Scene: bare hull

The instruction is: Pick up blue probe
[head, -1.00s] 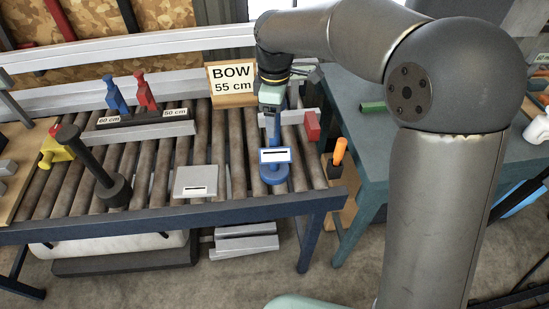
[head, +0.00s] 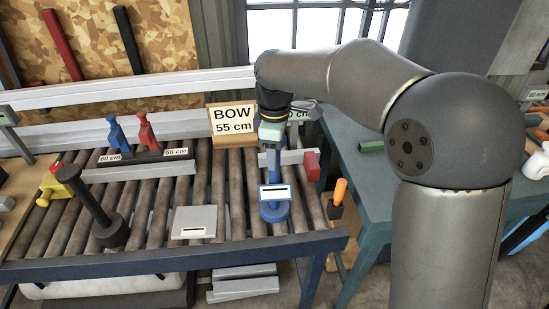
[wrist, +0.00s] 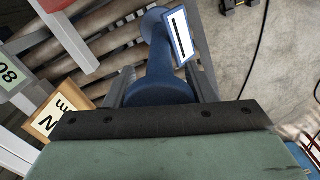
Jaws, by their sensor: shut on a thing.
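The blue probe (head: 273,206) stands upright on or just above the conveyor rollers. It has a round blue base and a blue-framed white label with a black bar. My gripper (head: 270,141) is over its upper shaft and is shut on it. In the wrist view the probe (wrist: 164,88) lies between the two grey fingers, with its label to the right. My gripper hides the probe's top. I cannot tell whether its base touches the rollers.
A BOW 55 cm sign (head: 233,120) stands behind, left of my gripper. A red block (head: 312,166) on a grey bar is close on the right. A grey plate (head: 194,222) and a dark post (head: 100,210) are left. A teal table (head: 385,190) is right.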

